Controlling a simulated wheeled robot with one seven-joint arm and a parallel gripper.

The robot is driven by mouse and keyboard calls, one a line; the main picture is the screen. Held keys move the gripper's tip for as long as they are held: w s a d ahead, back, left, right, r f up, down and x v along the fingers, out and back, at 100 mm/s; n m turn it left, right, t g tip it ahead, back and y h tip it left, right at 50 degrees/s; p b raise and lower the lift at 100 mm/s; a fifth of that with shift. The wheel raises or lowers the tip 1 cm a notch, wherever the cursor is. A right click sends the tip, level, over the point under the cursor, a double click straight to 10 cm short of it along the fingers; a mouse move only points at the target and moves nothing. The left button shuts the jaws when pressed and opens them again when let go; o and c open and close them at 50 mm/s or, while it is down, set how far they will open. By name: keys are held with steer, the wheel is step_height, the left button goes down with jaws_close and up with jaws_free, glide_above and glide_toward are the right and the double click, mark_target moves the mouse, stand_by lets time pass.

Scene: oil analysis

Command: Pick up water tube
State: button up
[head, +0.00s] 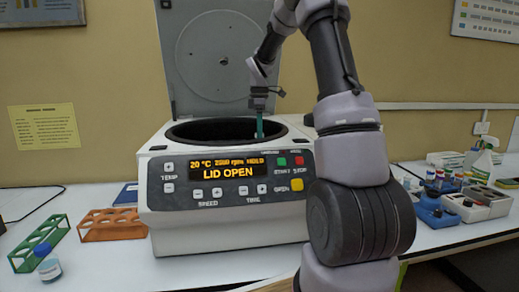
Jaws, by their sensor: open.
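A thin teal tube-like piece (259,128) stands upright at the right part of the open centrifuge bowl. I cannot tell whether it is the water tube, and its lower end is hidden by the bowl's rim. My gripper (260,108) is open and points down over the bowl, right at the top of this piece. The fingers are too small to tell whether they touch it. The centrifuge (225,231) has its lid (208,75) raised, and its display reads "LID OPEN".
A small capped jar (49,270) is at the front left. Blue holders and bottles (440,203) stand on the right.

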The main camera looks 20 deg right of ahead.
steer(key=shift+f, duration=1.55)
jaws_close()
